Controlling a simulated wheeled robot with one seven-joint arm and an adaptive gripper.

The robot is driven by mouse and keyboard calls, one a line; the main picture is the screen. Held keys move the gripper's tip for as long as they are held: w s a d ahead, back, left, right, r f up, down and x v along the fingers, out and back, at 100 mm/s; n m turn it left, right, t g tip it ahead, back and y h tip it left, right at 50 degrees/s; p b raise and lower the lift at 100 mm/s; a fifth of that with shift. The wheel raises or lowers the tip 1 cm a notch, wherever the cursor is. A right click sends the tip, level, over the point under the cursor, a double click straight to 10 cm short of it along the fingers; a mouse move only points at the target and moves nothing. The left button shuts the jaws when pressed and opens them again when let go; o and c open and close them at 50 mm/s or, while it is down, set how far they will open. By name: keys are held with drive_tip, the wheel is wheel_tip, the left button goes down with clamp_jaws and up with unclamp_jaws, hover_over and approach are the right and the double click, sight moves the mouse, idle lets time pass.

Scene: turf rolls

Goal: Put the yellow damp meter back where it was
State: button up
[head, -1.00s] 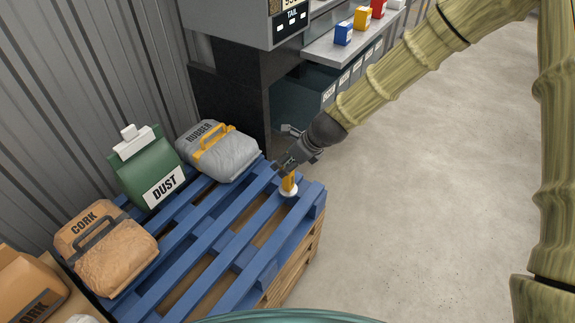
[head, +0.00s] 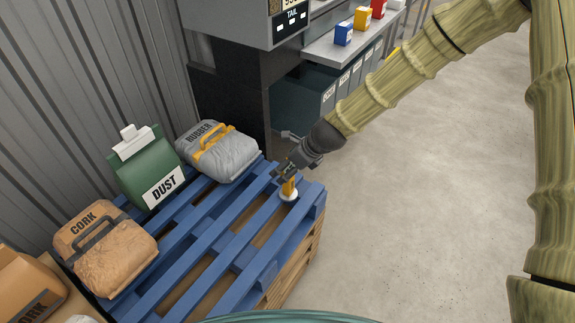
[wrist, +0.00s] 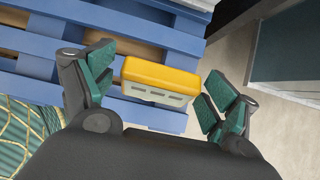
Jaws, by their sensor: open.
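The yellow damp meter (head: 289,187) stands at the right corner of the blue pallet (head: 238,245), with a round white part at its foot. In the wrist view the meter (wrist: 160,74) is a yellow block with a pale, slotted lower face. My gripper (head: 285,173) is at the meter's upper end in the head view. In the wrist view its two fingers are spread, one on each side of the meter, with gaps visible between finger and meter. The gripper partly hides the meter's top in the head view.
On the pallet are a grey rubber bag (head: 222,154) with a yellow handle, a green dust bag (head: 147,170) and a brown cork bag (head: 106,255). A shelf (head: 332,47) holds small coloured boxes. Bare floor (head: 420,200) lies right of the pallet.

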drive_tip(key=p+v, duration=0.1)
drive_tip(key=v, duration=1.1)
drive_tip(key=s+d+f+n+g+h, duration=0.1)
drive_tip(key=s+d+f+n+h, duration=0.1)
drive_tip(key=s+d+f+n, duration=0.45)
drive_tip(key=s+d+f+n+g+h, duration=0.1)
drive_tip(key=s+d+f+n, duration=0.15)
drive_tip(key=s+f, duration=0.85)
drive_tip(key=s+d+f+n+h, duration=0.1)
drive_tip(key=s+d+f+n, duration=0.3)
drive_tip(key=s+f+n, duration=0.3)
drive_tip(key=s+d+f+n+g+h, duration=0.1)
drive_tip(key=s+d+f+n, duration=0.3)
drive_tip(key=s+f+n, duration=0.3)
drive_tip(key=s+n, duration=0.1)
drive_tip(key=s, duration=0.4)
drive_tip(key=shift+g, duration=0.3)
drive_tip(key=shift+s, duration=0.1)
